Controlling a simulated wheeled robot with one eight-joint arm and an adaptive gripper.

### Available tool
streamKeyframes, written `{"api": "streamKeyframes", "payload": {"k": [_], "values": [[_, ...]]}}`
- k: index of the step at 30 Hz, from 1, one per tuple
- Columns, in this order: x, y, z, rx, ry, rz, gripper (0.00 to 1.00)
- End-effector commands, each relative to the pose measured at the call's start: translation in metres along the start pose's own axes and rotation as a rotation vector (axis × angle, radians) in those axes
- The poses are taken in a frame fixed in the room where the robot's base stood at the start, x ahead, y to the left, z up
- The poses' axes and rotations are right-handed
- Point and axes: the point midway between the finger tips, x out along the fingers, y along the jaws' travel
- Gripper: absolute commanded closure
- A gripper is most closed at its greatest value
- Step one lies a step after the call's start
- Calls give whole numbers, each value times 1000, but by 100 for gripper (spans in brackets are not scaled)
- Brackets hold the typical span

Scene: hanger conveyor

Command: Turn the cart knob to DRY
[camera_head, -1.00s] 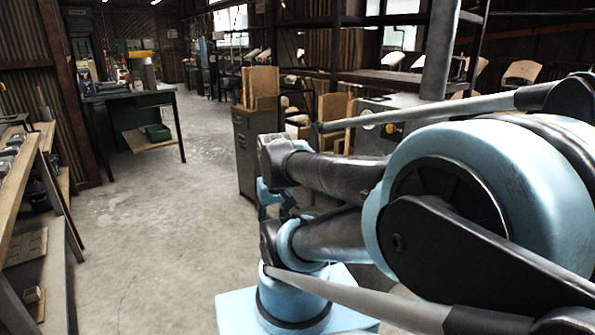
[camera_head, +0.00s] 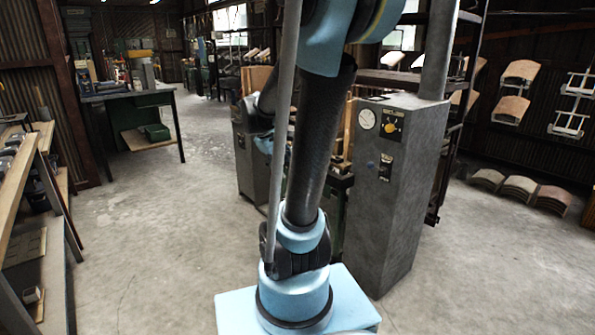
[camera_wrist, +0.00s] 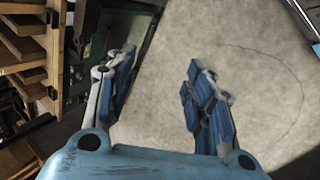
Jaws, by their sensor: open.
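A grey cabinet (camera_head: 392,225) stands right of my arm in the head view. Its upper front carries a yellow knob (camera_head: 389,127) on a dark plate, with a round white gauge (camera_head: 366,119) to its left. The markings around the knob are too small to read. In the wrist view my gripper (camera_wrist: 160,75) has its two blue-padded fingers spread apart with nothing between them, over bare concrete floor. In the head view my arm hides the gripper. The knob does not show in the wrist view.
A wooden rack (camera_wrist: 28,50) and green metal parts lie left of the fingers in the wrist view. In the head view a workbench (camera_head: 128,95) stands back left, and curved boards (camera_head: 520,188) lie on the floor at right. Open floor surrounds the cabinet's front.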

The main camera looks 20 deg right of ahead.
Motion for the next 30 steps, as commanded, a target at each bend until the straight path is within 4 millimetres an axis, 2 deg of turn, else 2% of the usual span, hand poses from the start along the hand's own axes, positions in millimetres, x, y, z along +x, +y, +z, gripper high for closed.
{"api": "streamKeyframes", "payload": {"k": [1, 6, 15, 24, 30], "values": [[4, 12, -12, -32, -10, 23, 52], [18, 46, -46, -147, -50, 103, 52], [51, 99, -107, -349, -139, 235, 52], [95, 138, -168, -548, -249, 355, 52], [129, 154, -207, -678, -335, 429, 52]]}}
